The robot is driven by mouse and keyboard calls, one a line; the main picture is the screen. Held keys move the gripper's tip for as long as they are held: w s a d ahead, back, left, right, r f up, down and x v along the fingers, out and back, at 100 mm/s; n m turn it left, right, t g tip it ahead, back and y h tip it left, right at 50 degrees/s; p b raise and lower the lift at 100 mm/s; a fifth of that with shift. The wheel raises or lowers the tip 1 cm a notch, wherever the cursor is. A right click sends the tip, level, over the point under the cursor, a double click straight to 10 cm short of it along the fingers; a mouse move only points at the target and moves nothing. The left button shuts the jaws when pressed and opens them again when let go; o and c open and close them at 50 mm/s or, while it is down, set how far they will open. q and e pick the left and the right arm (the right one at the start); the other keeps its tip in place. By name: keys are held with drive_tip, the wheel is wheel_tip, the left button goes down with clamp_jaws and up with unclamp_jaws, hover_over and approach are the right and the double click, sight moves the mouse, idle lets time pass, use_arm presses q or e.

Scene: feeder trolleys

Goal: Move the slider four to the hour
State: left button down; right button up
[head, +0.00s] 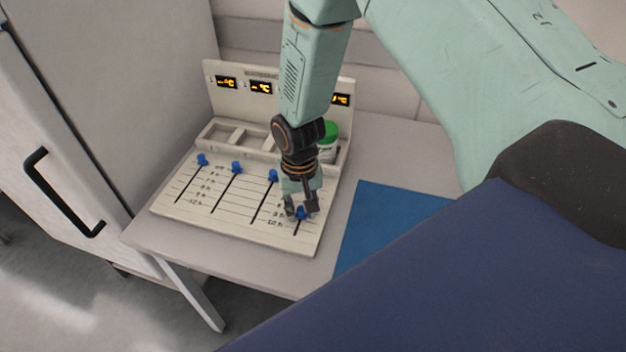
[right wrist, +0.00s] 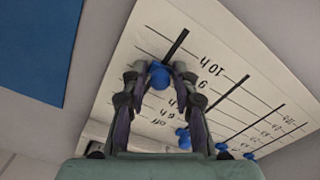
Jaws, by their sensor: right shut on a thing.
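The slider panel (head: 235,222) is a pale sloped board with several dark slots and printed hour marks. Slider four (head: 301,213) is the blue knob in the rightmost slot, lower down than the other knobs, with some slot below it. My right gripper (head: 301,206) points down and is shut on this knob. In the right wrist view the blue knob (right wrist: 160,76) sits between my fingertips, with "10 h" and "off" readable on the panel (right wrist: 205,30). Fingers hide some marks, so I cannot tell its exact hour. My left gripper is not in view.
The other blue sliders (head: 202,160) (head: 237,168) (head: 272,176) stand near the tops of their slots. Lit displays (head: 261,87) are on the back plate. A green-lidded jar (head: 330,131) stands behind my wrist. A blue mat (head: 385,220) lies right of the panel. A cabinet (head: 75,165) stands left.

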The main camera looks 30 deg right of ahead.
sight(297, 228)
drive_tip(key=shift+s+a+f+p, duration=0.2)
drive_tip(key=shift+s+a+p, duration=0.2)
drive_tip(key=shift+s+a, duration=0.8)
drive_tip(key=shift+s, duration=0.1)
drive_tip(key=o, duration=1.1)
drive_tip(key=shift+w+a, duration=0.1)
drive_tip(key=shift+c, duration=0.2)
drive_tip(key=o, duration=0.6)
drive_tip(key=shift+c, duration=0.2)
drive_tip(key=shift+w+r, duration=0.1)
drive_tip(key=shift+w, duration=0.05)
drive_tip(key=shift+r, duration=0.1)
